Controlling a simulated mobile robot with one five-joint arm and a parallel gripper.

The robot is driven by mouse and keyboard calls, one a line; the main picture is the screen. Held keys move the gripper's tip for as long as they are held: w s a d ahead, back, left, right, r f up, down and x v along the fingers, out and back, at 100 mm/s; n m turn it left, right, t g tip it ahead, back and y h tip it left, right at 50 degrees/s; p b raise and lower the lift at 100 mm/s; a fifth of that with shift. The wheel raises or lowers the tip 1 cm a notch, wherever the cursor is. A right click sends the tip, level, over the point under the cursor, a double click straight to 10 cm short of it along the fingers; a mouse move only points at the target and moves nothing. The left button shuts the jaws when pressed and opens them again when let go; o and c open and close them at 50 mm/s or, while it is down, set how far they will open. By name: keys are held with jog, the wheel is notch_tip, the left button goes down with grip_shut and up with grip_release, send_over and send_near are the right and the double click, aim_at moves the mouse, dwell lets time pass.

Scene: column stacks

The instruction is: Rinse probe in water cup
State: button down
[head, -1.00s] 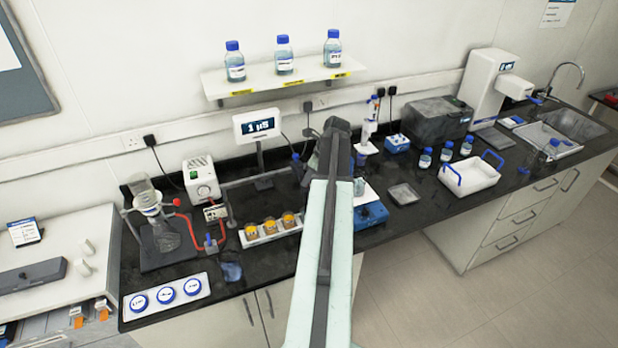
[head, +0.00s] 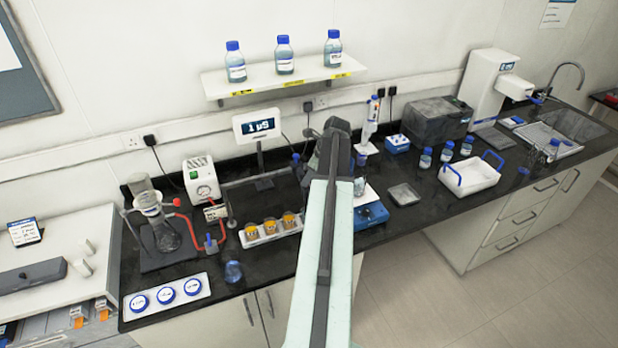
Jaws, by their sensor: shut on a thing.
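A small clear glass cup (head: 360,187) stands right of the arm, by the blue stirrer. Another clear cup with bluish liquid (head: 233,272) stands at the front left. I cannot tell which is the water cup. The meter display (head: 258,124) reads 1 µS, with a cable running toward the arm.
A white rack with amber cups (head: 270,228) is left of my arm. The blue stirrer (head: 370,214) and a grey dish (head: 404,194) are right of it. A white tub (head: 470,175) and blue-capped bottles (head: 425,158) stand further right. A shelf (head: 285,83) overhangs the back.

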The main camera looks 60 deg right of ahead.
notch_tip(320, 180, up, 6)
jog(key=p, duration=0.6)
jog(key=shift+r+p, duration=0.25)
jog(key=shift+p, duration=0.05)
jog(key=shift+d+f, duration=0.1)
jog(key=shift+f, duration=0.05)
jog(key=c, duration=1.5)
grip_release()
jog(key=shift+o, duration=0.2)
